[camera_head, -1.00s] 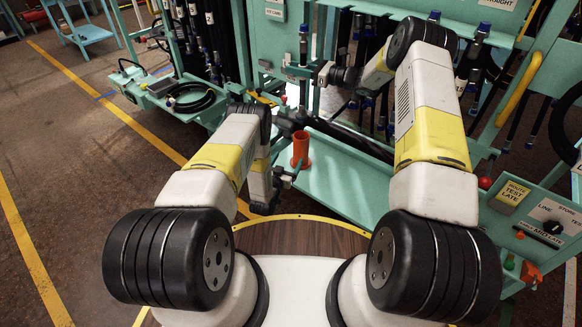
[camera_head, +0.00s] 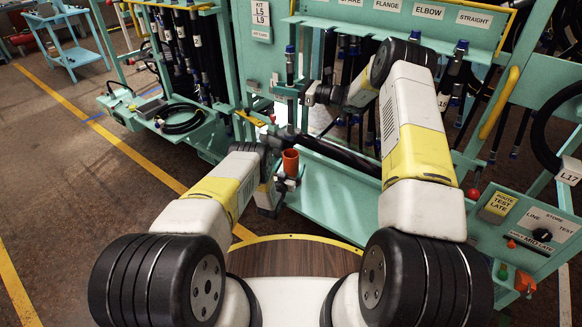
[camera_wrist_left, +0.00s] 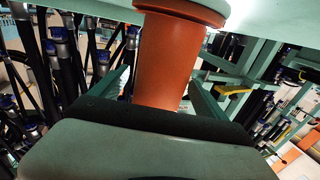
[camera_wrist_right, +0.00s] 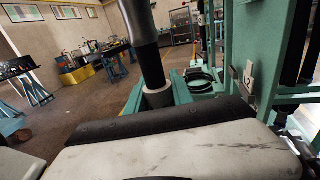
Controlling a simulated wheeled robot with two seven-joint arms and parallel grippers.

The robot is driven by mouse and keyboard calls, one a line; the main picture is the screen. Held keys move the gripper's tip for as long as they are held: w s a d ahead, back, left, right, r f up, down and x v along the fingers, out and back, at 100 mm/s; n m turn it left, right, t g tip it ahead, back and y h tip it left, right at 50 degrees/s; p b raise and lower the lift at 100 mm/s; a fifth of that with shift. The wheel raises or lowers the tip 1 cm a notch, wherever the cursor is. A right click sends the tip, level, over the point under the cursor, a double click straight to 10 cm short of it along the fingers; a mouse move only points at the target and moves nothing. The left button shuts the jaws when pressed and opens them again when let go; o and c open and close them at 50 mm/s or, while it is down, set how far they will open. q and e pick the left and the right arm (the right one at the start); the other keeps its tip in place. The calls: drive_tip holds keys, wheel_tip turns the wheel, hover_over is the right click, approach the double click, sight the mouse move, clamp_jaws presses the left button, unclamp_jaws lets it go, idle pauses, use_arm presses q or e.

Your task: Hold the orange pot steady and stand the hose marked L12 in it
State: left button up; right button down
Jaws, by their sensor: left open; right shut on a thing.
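The orange pot (camera_head: 290,162) stands on the teal shelf (camera_head: 325,193), left of its middle. My left gripper (camera_head: 283,184) is at the pot's near side. In the left wrist view its open fingers (camera_wrist_left: 160,98) lie either side of the pot's orange tube (camera_wrist_left: 165,60), with the wide flange beyond them. My right gripper (camera_head: 291,90) is shut on an upright black hose (camera_head: 290,66) with a blue top end, above and behind the pot. The hose (camera_wrist_right: 143,40) also shows between its fingers (camera_wrist_right: 158,97) in the right wrist view, with a pale band there. I cannot read its mark.
More hoses hang on the teal rack behind, under signs such as ELBOW (camera_head: 428,11). A side tray (camera_head: 165,125) at the left holds a coiled black hose. A control panel (camera_head: 520,230) stands at the right. Thick dark hoses lie along the back of the shelf.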

use_arm(q)
drive_tip(key=shift+w+d, duration=0.1)
drive_tip(key=shift+w, duration=0.15)
drive_tip(key=c, duration=1.6)
use_arm(e)
drive_tip(key=m+t+h, duration=0.5)
drive_tip(key=m+t, duration=0.1)
drive_tip(key=t, duration=0.2)
hover_over(287, 130)
drive_tip(key=w, duration=0.2)
wheel_tip(287, 130, down, 6)
drive_tip(key=shift+h, duration=0.4)
wheel_tip(287, 130, down, 12)
drive_tip(key=shift+w+a+f, duration=0.1)
drive_tip(key=shift+w+f, duration=0.05)
drive_tip(key=shift+f, duration=2.5)
